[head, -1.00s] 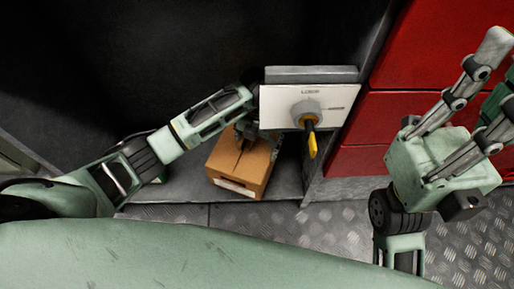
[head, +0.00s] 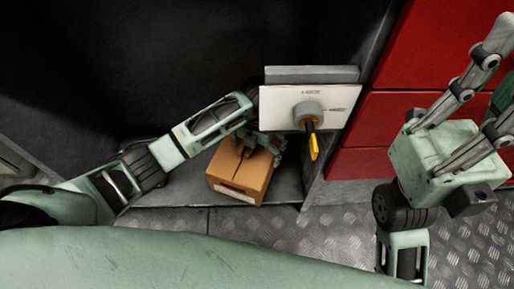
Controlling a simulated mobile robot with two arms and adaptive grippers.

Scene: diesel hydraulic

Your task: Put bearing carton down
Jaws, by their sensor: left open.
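The bearing carton (head: 238,178) is a brown cardboard box with a pale label on its front side. It rests on a grey ledge (head: 175,190) below the white switch panel. My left gripper (head: 268,145) is open at the carton's upper back edge, partly hidden by the panel; whether its fingers touch the carton I cannot tell. My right gripper (head: 490,85) is at the right, empty, with its fingers pointing up and apart.
A white panel (head: 290,97) with a yellow-handled rotary switch (head: 313,140) juts out just above the carton. Red drawers (head: 385,120) stand to the right. A diamond-plate floor (head: 300,235) lies in front of the ledge.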

